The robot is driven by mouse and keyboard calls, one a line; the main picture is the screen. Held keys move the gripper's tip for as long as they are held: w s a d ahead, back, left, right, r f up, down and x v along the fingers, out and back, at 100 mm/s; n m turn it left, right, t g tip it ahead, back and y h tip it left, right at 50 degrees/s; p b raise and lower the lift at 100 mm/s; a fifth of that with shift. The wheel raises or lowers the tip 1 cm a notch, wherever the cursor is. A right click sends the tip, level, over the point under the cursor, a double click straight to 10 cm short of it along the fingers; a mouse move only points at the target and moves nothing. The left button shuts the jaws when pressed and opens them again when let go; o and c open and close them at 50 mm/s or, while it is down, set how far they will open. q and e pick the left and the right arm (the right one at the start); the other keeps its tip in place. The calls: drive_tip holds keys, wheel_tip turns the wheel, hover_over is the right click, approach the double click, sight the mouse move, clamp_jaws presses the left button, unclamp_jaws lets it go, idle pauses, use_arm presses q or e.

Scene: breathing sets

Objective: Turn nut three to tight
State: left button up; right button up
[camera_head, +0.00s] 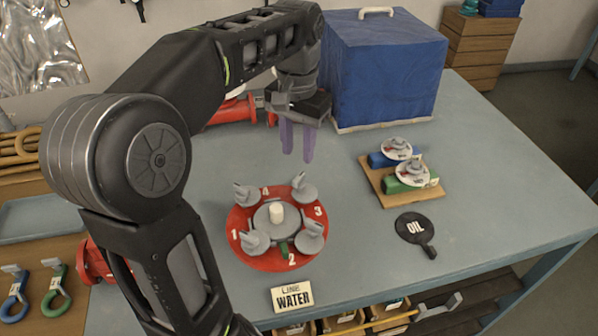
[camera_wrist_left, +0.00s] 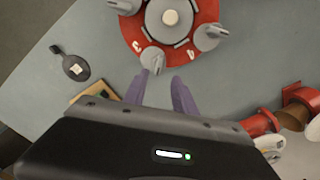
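A red disc (camera_head: 236,216) with white numbers 1 to 4 lies on the table, with a grey hub in its middle. Several grey wing nuts stand around the hub. One nut (camera_head: 304,187) is at the upper right, between numbers 4 and 3; it also shows in the left wrist view (camera_wrist_left: 153,60). Another nut (camera_head: 309,238) is at the lower right, between 3 and 2. Which of them is nut three is not certain. My left gripper (camera_head: 298,156), with purple fingers pointing down, is open and empty, apart from and above the upper-right nut. My right gripper is out of view.
A blue covered box (camera_head: 385,70) stands behind my gripper. A wooden board (camera_head: 399,196) with blue and green parts and a black OIL paddle (camera_head: 415,228) lie to the right. A WATER card (camera_head: 292,296) lies in front. Red pipe fittings (camera_head: 236,110) sit behind. The table's right side is clear.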

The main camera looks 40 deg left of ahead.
sight(299, 177)
use_arm(q)
drive_tip(key=shift+d+f+b, duration=0.15)
drive_tip(key=shift+f+b, duration=0.3)
drive_tip(key=shift+f, duration=0.65)
drive_tip(key=shift+f+p, duration=0.4)
drive_tip(key=shift+f, duration=2.1)
clamp_jaws()
